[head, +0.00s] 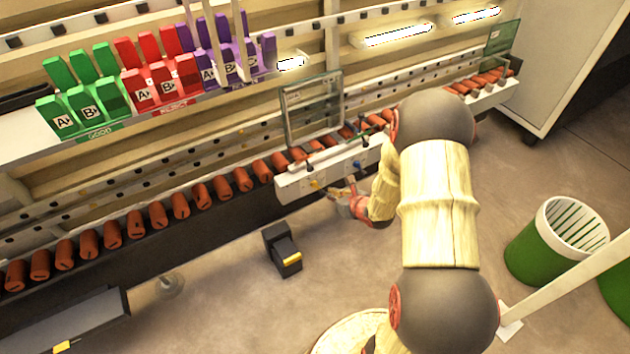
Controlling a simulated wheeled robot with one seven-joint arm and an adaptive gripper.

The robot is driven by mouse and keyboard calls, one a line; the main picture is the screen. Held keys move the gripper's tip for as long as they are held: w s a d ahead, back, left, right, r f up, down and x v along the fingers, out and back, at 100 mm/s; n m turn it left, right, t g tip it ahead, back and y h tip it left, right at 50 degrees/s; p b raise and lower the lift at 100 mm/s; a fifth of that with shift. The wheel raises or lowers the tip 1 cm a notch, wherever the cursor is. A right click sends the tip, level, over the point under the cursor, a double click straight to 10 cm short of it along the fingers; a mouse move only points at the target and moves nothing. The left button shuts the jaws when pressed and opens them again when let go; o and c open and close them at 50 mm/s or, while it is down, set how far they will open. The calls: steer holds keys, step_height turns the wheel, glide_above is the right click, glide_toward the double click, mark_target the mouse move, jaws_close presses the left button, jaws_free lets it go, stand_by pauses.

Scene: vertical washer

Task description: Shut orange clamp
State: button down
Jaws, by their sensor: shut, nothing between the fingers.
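A small orange-yellow piece (315,184), which looks like the orange clamp, sits on the front face of the white housing (291,188) near its left end. It is too small to tell whether it is open or shut. My gripper (338,194) is just below and right of it, in front of the housing, with its fingers shut and empty. I cannot tell whether the fingers touch the housing. A small blue piece (357,163) sits farther right on the same face. My arm hides the right part of the housing.
A clear framed panel (313,112) stands upright above the housing. A row of red-brown cylinders (181,206) runs along the machine. A black pedal-like box (282,250) stands on the floor, and a green and white bin (556,241) is at right. Floor between them is partly clear.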

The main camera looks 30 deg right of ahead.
steer(key=w+f+b, duration=0.3)
steer(key=w+b, duration=0.2)
steer(key=w, duration=0.6)
steer(key=shift+a+f, duration=0.2)
steer(key=shift+r+p, duration=0.15)
steer(key=shift+p, duration=0.15)
steer(key=shift+w+r+g+p, duration=0.2)
steer(key=shift+r+g+p, duration=0.1)
steer(key=shift+p, duration=0.65)
